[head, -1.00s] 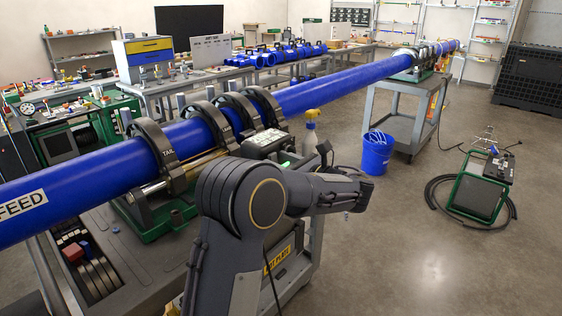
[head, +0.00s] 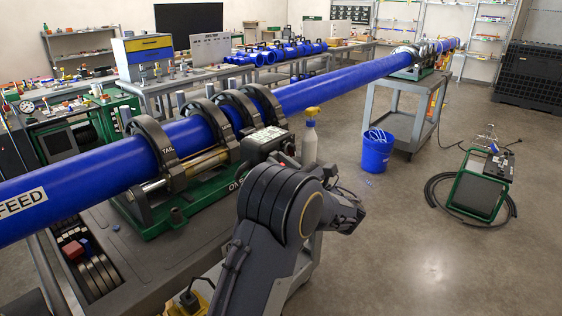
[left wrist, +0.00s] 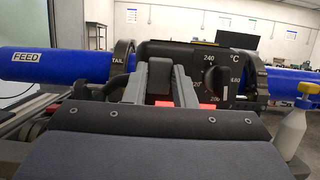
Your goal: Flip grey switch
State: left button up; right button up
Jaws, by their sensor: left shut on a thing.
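In the left wrist view my left gripper (left wrist: 160,78) has its two grey fingers close together against a black control panel (left wrist: 190,60). Red lit patches show beside the fingers. A black temperature dial (left wrist: 221,82), marked in °C, is just to their right. In the head view my arm hides the fingers and most of the panel's front; the black box (head: 265,142) shows beyond it. My right gripper is not in view.
A long blue pipe (head: 330,90) runs through the black clamp rings (head: 152,150) behind the panel. A spray bottle (head: 310,140) stands close on the right; it also shows in the left wrist view (left wrist: 294,125). A blue bucket (head: 377,152) stands on the floor.

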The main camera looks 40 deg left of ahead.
pick_arm(q)
jog(key=o, duration=1)
jog(key=shift+d, duration=0.1)
jog(key=b+v, duration=0.1)
jog(key=v, duration=0.6)
jog(key=shift+d+f, duration=0.2)
jog(key=shift+d, duration=0.1)
